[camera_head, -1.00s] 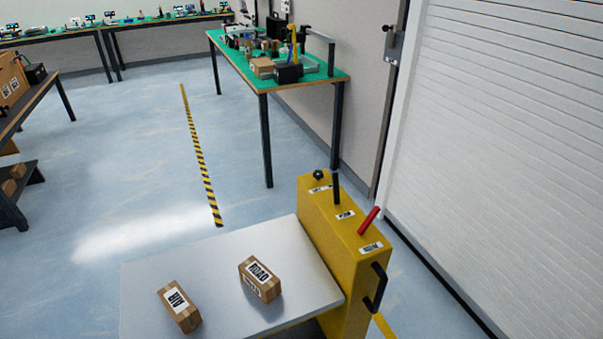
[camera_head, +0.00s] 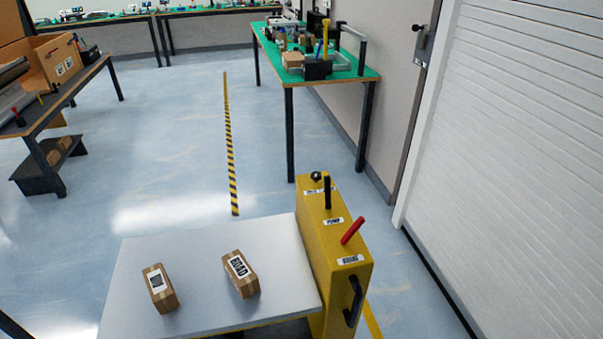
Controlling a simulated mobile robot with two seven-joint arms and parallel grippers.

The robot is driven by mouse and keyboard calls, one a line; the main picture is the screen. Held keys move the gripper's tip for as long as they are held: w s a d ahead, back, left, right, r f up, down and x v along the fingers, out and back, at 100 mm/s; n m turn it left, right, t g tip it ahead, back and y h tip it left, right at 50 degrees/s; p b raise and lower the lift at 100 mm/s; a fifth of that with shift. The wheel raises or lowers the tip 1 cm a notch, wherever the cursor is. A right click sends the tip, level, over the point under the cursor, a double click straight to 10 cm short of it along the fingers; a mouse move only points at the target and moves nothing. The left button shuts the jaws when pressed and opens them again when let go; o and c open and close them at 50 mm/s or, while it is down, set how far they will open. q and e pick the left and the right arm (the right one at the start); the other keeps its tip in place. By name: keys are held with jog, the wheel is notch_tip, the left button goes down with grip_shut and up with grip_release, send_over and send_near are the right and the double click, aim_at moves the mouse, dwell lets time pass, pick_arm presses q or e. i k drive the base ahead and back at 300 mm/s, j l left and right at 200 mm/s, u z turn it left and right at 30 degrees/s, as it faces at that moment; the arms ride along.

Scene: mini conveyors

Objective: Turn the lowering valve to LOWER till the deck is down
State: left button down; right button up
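A yellow lift unit (camera_head: 345,285) stands at the lower middle with a flat grey deck (camera_head: 200,255) on its left side. The deck is raised above the floor. On the unit's top are a black knob (camera_head: 316,176) at the far end, a black upright lever (camera_head: 327,192) by a label that seems to read PUMP, and a tilted red lever (camera_head: 353,230) by the nearest label. The other labels are too small to read surely, so I cannot tell which control is the lowering valve. Neither of my grippers is in view.
Two cardboard boxes lie on the deck, a left one (camera_head: 160,288) and a right one (camera_head: 240,274). A black handle (camera_head: 354,300) sticks out from the unit's near side. A green-topped table (camera_head: 350,76) stands behind, a white shutter (camera_head: 530,170) at right. Floor beyond the deck is clear.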

aim_at(315, 176)
jog(key=l+u, duration=0.25)
jog(key=l, duration=0.2)
jog(key=l+u, duration=0.25)
jog(key=l, duration=0.2)
jog(key=i+l+u, duration=0.1)
jog(key=l+u, duration=0.2)
jog(key=l, duration=0.15)
jog(key=l+u, duration=0.25)
jog(key=l, duration=0.2)
jog(key=i+l+u, duration=0.1)
jog(key=l+u, duration=0.5)
jog(key=l, duration=0.25)
jog(key=i+l+u, duration=0.1)
jog(key=l+u, duration=0.2)
jog(key=l, duration=0.15)
jog(key=i+l+u, duration=0.1)
jog(key=l+u, duration=0.2)
jog(key=l, duration=0.1)
